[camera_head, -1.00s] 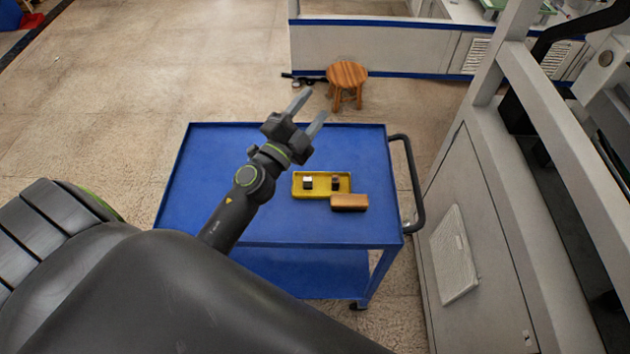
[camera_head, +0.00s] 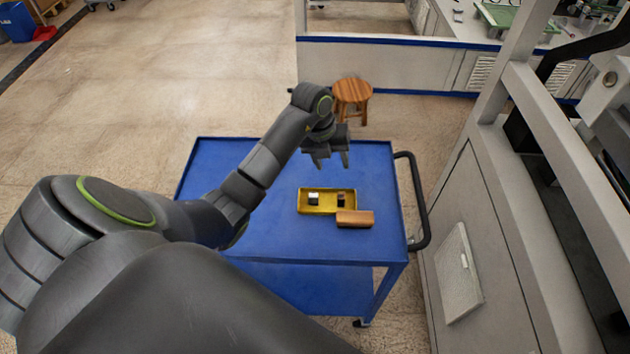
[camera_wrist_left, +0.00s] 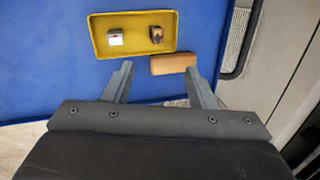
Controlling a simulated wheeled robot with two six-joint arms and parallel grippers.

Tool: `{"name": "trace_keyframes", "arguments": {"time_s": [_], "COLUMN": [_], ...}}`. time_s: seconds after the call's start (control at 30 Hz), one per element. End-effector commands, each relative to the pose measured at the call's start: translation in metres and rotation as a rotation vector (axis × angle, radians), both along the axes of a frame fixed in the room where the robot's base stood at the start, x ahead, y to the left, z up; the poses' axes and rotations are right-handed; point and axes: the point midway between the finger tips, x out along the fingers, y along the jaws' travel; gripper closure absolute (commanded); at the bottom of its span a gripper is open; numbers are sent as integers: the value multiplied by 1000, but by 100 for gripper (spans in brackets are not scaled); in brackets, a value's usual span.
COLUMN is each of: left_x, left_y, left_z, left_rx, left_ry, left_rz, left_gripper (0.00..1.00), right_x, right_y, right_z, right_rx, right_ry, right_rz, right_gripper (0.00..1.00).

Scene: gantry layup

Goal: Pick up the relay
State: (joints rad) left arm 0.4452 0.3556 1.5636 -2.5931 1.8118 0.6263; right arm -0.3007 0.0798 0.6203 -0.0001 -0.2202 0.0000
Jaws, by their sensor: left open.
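A yellow tray (camera_head: 328,210) lies on the blue cart and holds two small blocks. The left block (camera_head: 313,198) is black with a white top; it also shows in the left wrist view (camera_wrist_left: 115,38). The right block (camera_head: 341,197) is dark brown, and in the left wrist view (camera_wrist_left: 156,35) it has a lighter mark. I cannot tell for sure which one is the relay. My left gripper (camera_head: 332,164) is open and empty, pointing down above the cart, beyond the tray. In the left wrist view its fingers (camera_wrist_left: 158,70) are apart, with the tray ahead. My right gripper is not seen.
A brown block (camera_head: 355,219) lies at the tray's near right edge. The blue cart (camera_head: 265,220) has a dark handle (camera_head: 416,205) on its right, near a grey machine frame (camera_head: 480,215). A wooden stool (camera_head: 352,92) stands behind. The cart's left part is clear.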

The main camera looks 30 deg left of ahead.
Motion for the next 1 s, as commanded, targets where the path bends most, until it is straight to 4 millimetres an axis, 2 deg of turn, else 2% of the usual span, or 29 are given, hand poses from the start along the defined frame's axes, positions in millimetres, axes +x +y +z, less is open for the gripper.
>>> {"name": "trace_keyframes", "arguments": {"time_s": [0.03,0.13,0.37,1.0], "left_x": [-2,-8,-13,-13], "left_y": [11,27,38,38], "left_z": [3,8,6,-64], "left_rx": [51,129,180,176], "left_ry": [45,118,169,167], "left_rz": [24,65,97,93], "left_gripper": [49,49,49,49], "right_x": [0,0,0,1], "right_y": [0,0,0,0], "right_z": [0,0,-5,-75], "right_rx": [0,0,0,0], "right_ry": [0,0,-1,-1], "right_rz": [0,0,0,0], "right_gripper": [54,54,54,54]}}
